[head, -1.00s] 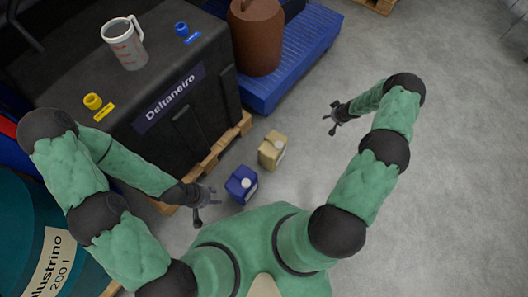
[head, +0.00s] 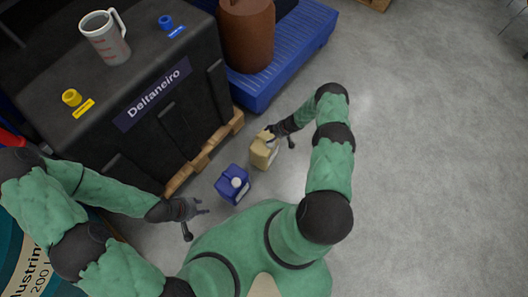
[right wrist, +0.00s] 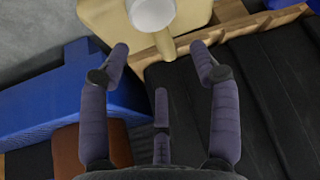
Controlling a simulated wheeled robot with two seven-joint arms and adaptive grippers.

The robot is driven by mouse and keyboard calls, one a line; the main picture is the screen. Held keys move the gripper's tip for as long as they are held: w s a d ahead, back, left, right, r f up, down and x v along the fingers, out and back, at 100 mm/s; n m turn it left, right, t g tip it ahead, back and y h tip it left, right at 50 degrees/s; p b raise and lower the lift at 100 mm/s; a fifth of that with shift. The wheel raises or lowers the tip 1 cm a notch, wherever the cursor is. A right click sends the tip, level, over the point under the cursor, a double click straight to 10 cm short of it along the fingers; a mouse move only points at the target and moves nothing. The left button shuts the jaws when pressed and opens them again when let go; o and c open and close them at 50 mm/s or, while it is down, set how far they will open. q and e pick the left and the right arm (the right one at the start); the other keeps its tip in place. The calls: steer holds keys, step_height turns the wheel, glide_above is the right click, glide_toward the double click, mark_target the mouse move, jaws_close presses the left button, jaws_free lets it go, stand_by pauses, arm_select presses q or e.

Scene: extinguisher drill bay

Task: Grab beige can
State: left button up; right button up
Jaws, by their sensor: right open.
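The beige can (head: 262,155) stands on the grey floor, right of the blue can (head: 232,184). My right gripper (head: 281,136) is at the upper right of the beige can, partly covering it. In the right wrist view the beige can (right wrist: 200,14) and its white cap (right wrist: 152,12) show at the top edge, cut off. My right gripper (right wrist: 162,58) is open there, its fingers spread on either side of a beige part that juts down from the can. I cannot tell whether they touch it. My left gripper (head: 192,218) is open and empty, below left of the blue can.
A black container labelled Deltaneiro (head: 150,105) stands on a wooden pallet (head: 205,155) left of the cans, with a grey jug (head: 106,42) on top. A blue platform (head: 290,55) holds a brown drum (head: 246,40). The floor (head: 430,160) to the right is clear.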

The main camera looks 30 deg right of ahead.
mark_target(265, 149)
steer(key=shift+b+x, duration=1.35)
steer(key=shift+x, duration=1.55)
steer(key=shift+w, duration=0.1)
steer(key=shift+r, duration=0.1)
jaws_close()
